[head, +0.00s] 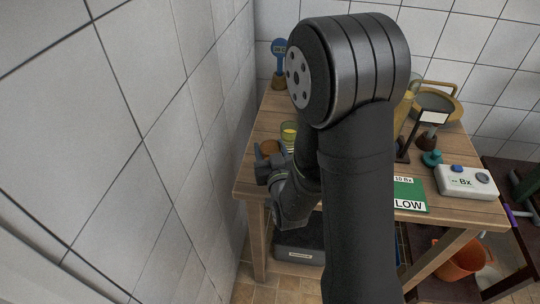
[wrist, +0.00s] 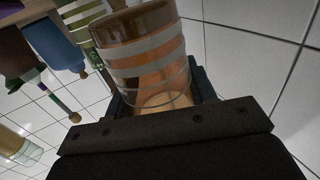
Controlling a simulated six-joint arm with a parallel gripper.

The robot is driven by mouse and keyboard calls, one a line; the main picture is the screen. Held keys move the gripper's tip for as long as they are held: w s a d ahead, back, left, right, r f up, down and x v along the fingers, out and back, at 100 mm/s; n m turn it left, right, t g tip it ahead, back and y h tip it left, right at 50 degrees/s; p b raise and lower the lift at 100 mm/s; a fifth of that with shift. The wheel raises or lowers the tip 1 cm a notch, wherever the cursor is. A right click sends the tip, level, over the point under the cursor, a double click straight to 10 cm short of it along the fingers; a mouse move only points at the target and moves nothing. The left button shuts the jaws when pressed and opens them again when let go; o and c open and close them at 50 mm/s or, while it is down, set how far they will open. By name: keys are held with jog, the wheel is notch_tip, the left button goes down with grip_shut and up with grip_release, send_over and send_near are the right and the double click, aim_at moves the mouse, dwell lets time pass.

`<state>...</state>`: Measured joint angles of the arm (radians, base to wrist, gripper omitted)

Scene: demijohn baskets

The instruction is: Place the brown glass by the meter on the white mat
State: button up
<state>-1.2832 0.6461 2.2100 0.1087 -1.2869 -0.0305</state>
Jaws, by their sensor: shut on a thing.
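The brown glass (wrist: 142,50) has pale bands. It fills the upper middle of the wrist view, between the jaws of my gripper (wrist: 160,88), which is shut on it. In the head view the brown glass (head: 270,147) shows small at the table's left edge, with my gripper (head: 267,161) at it. The white meter (head: 467,181), marked "Bx", lies at the table's right front. A green card (head: 410,191) reading "10 Bx" and "LOW" lies left of the meter, partly behind my arm. I cannot make out a white mat; my arm hides the table's middle.
A glass with yellow contents (head: 289,129) stands just behind the held glass. A blue gauge-like thing (head: 279,52) stands at the back left. A round tan basket (head: 454,106), a small sign (head: 433,117) and a teal object (head: 431,158) are on the right. A tiled wall (head: 205,150) runs close on the left.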

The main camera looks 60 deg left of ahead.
jog(key=shift+f, duration=1.25)
jog(key=shift+f, duration=0.1)
jog(key=shift+f, duration=0.15)
jog(key=o, duration=1.2)
jog(key=shift+o, duration=0.2)
jog(key=v, duration=0.7)
jog(key=shift+s+d, duration=0.1)
jog(key=shift+d, duration=0.15)
